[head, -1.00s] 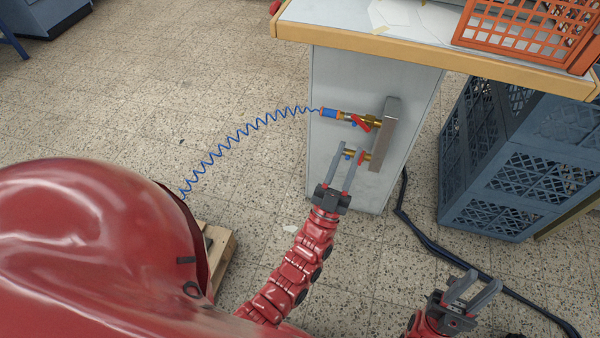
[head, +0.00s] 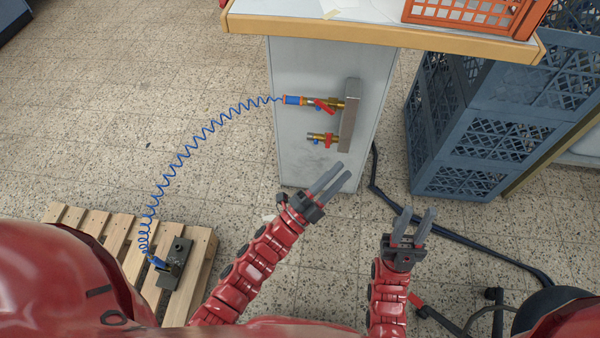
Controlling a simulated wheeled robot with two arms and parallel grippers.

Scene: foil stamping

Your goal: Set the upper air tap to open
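The upper air tap (head: 338,103) is a brass valve on the grey manifold bar (head: 350,115) on the cabinet side. Its red lever (head: 324,106) sits at a slant across the body, and a blue coiled hose (head: 190,150) joins its outlet. The lower tap (head: 322,138), also with a red handle, is below it with no hose. My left gripper (head: 339,169) is open and empty, below the lower tap and apart from both taps. My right gripper (head: 418,212) is open and empty, further right and lower. Neither touches anything.
A wooden-edged worktop (head: 390,38) overhangs the taps, with an orange crate (head: 470,14) on it. Blue-grey crates (head: 480,150) stand right of the cabinet. A dark cable (head: 440,237) runs over the floor. A pallet (head: 200,250) bears a grey device at lower left.

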